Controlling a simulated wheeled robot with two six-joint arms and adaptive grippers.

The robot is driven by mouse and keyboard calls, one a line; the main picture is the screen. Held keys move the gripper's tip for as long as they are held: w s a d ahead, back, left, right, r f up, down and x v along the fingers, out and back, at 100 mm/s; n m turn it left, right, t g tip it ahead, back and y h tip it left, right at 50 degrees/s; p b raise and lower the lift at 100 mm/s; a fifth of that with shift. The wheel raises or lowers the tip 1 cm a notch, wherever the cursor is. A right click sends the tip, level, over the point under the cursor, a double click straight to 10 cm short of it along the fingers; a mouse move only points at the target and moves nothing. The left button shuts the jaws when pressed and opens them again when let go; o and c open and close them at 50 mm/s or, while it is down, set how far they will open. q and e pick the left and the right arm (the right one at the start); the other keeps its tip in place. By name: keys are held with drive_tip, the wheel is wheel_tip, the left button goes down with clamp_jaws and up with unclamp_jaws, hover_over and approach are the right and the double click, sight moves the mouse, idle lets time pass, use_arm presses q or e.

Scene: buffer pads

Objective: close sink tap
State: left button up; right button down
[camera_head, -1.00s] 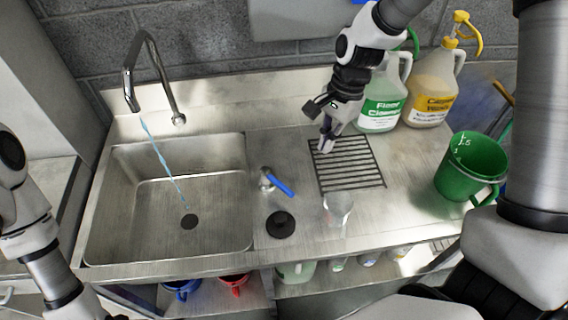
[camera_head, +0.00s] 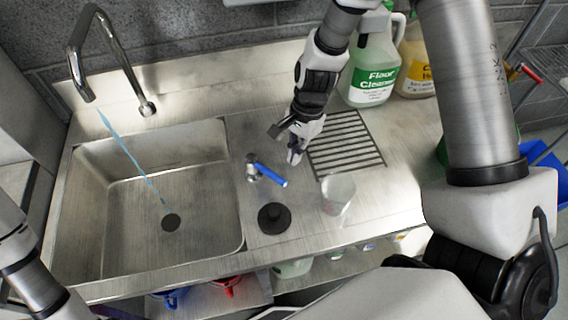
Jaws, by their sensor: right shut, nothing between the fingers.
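The steel tap spout (camera_head: 118,58) arches over the left of the sink (camera_head: 150,195), and a thin blue stream of water (camera_head: 135,160) runs from it to the dark drain. The tap handle (camera_head: 268,174), a blue lever on a small metal base, stands on the counter right of the basin. Its blue end points right and toward the front. My right gripper (camera_head: 294,158) is shut and empty, just above and right of the lever, with a small gap seeming to remain. My left arm shows at the lower left edge; its gripper is out of view.
A black plug (camera_head: 274,217) and a clear cup (camera_head: 338,193) stand on the counter in front of the lever. A drain grate (camera_head: 345,143) lies to the right. A floor cleaner jug (camera_head: 372,75) and a yellow-labelled jug (camera_head: 416,65) stand behind it.

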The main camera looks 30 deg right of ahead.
sight(267, 172)
drive_tip(key=a, duration=0.2)
drive_tip(key=s+a, duration=0.1)
drive_tip(key=shift+a+f, duration=0.1)
drive_tip(key=shift+f, duration=0.2)
drive_tip(key=shift+s+a+r, duration=0.25)
drive_tip(key=shift+a, duration=0.15)
drive_tip(key=shift+d, duration=0.1)
drive_tip(key=shift+w+f, duration=0.1)
